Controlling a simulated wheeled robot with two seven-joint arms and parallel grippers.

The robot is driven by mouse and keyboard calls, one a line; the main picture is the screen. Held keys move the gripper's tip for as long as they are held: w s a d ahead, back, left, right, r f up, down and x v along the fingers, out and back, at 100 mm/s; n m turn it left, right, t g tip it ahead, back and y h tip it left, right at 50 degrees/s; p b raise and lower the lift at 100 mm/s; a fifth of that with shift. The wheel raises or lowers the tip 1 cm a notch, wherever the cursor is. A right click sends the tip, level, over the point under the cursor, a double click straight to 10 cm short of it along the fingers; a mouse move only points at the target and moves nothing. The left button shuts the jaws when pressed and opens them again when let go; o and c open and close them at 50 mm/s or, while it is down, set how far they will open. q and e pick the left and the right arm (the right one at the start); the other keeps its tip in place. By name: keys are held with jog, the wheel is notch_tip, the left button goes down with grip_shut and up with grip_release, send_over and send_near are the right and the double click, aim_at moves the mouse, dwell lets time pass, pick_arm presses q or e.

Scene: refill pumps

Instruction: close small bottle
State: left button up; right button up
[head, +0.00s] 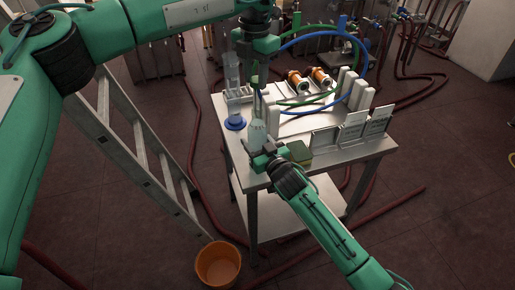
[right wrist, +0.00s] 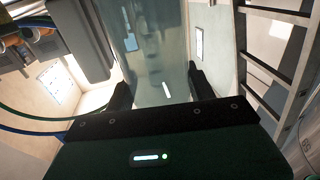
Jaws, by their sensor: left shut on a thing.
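The small bottle (head: 257,133) is clear and pale and stands upright near the left front corner of the metal table. In the right wrist view the bottle (right wrist: 155,60) fills the space between the dark fingers. My right gripper (head: 263,157) is shut around its lower part. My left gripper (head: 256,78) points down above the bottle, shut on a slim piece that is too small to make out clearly. The bottle's mouth is partly hidden by the left gripper and this piece, so I cannot tell whether they touch.
The metal table (head: 370,150) also carries a blue round part (head: 235,122), orange-brown cylinders (head: 298,82), white upright blocks (head: 360,95), a green-yellow block (head: 300,152) and sign plates (head: 353,127). A ladder (head: 150,155) stands left. An orange bucket (head: 218,264) and red hoses lie on the floor.

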jog(key=c, duration=0.7)
pick_arm(q)
send_over(255, 121)
jog(key=shift+w+f, duration=0.25)
jog(key=shift+f, duration=1)
jog(key=shift+w+f, duration=0.2)
jog(key=shift+f, duration=1.05)
jog(key=shift+f, duration=0.9)
jog(key=shift+f, duration=0.5)
